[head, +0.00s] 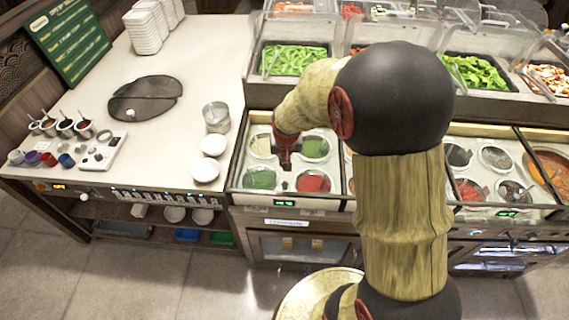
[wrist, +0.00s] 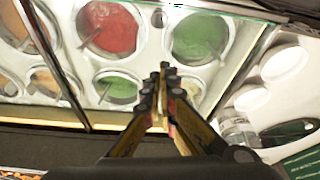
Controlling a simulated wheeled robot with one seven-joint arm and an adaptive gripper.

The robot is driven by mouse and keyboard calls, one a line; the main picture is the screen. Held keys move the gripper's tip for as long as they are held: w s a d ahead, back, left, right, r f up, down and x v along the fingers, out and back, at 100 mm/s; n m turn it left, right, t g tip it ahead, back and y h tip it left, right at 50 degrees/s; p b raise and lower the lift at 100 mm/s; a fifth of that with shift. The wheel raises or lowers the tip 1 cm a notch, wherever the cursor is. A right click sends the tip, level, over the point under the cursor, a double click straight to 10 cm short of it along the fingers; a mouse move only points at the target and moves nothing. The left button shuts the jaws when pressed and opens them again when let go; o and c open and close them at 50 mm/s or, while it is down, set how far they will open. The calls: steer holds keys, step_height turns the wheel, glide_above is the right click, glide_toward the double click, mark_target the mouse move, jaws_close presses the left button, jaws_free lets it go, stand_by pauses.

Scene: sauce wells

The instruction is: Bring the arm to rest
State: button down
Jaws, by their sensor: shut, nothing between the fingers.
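My gripper (head: 285,165) hangs over the sauce wells, fingers pointing down. In the wrist view the gripper (wrist: 163,72) has its two fingertips together with nothing between them. Below it in the head view are a green sauce well (head: 260,178) at front left and a red sauce well (head: 312,182) at front right. Behind are a pale well (head: 261,146) and another green well (head: 316,147). The wrist view also shows the red sauce (wrist: 108,28) and green sauce (wrist: 198,36). My arm hides the wells in the middle of the counter.
White bowls (head: 206,170) and a clear container (head: 216,115) stand just left of the wells. A dark round board (head: 145,97) lies on the white counter. Raised bins of vegetables (head: 292,60) under clear covers stand behind the wells. The left counter has wide bare areas.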

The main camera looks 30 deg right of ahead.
steer(key=shift+v, duration=1.7)
steer(key=s+a+r+n+g, duration=0.2)
steer(key=s+a, duration=0.1)
steer(key=s, duration=0.6)
steer(key=s+a+r+n+t+b, duration=0.1)
steer(key=s+a+r+t, duration=0.1)
steer(key=s+a+r, duration=0.2)
steer(key=s+a+r+n+t+y, duration=0.1)
steer(key=s+a+r+n+t, duration=0.1)
steer(key=s+a+r, duration=0.3)
steer(key=s+r, duration=0.4)
steer(key=r, duration=0.3)
steer(key=shift+a+y+b, duration=0.15)
steer(key=shift+y+b, duration=0.15)
steer(key=shift+b, duration=0.1)
steer(key=shift+r, duration=0.1)
